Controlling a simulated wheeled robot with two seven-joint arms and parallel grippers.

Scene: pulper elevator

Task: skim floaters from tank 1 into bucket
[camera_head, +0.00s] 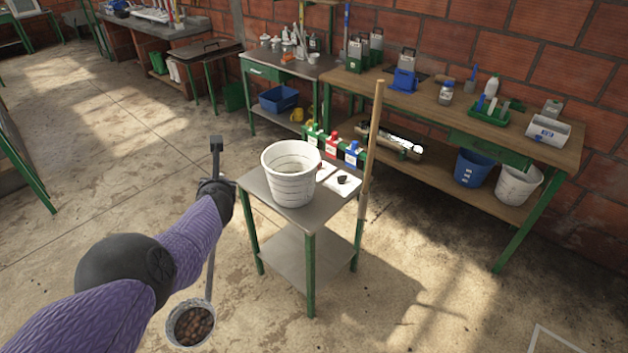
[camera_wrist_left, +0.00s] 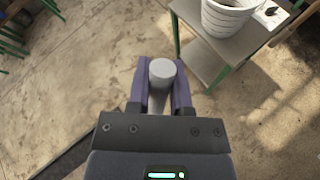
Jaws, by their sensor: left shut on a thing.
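My left gripper (camera_head: 214,187) is shut on the handle of a skimmer (camera_head: 210,262). In the left wrist view the gripper (camera_wrist_left: 161,88) has its fingers on both sides of the round grey handle (camera_wrist_left: 161,72). The skimmer's round scoop (camera_head: 191,325) hangs low at the handle's lower end and holds several brown floaters (camera_head: 194,325). The white ribbed bucket (camera_head: 292,172) stands upright on a small metal table, to the right of the gripper. It also shows at the top of the left wrist view (camera_wrist_left: 228,18). Tank 1 and my right gripper are not in view.
The small green-legged table (camera_head: 292,217) also bears bottles with red, blue and green parts (camera_head: 333,144) and a white card (camera_head: 342,184). A wooden pole (camera_head: 371,150) stands at its right side. A long workbench (camera_head: 440,100) runs along the brick wall. The floor on the left is clear.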

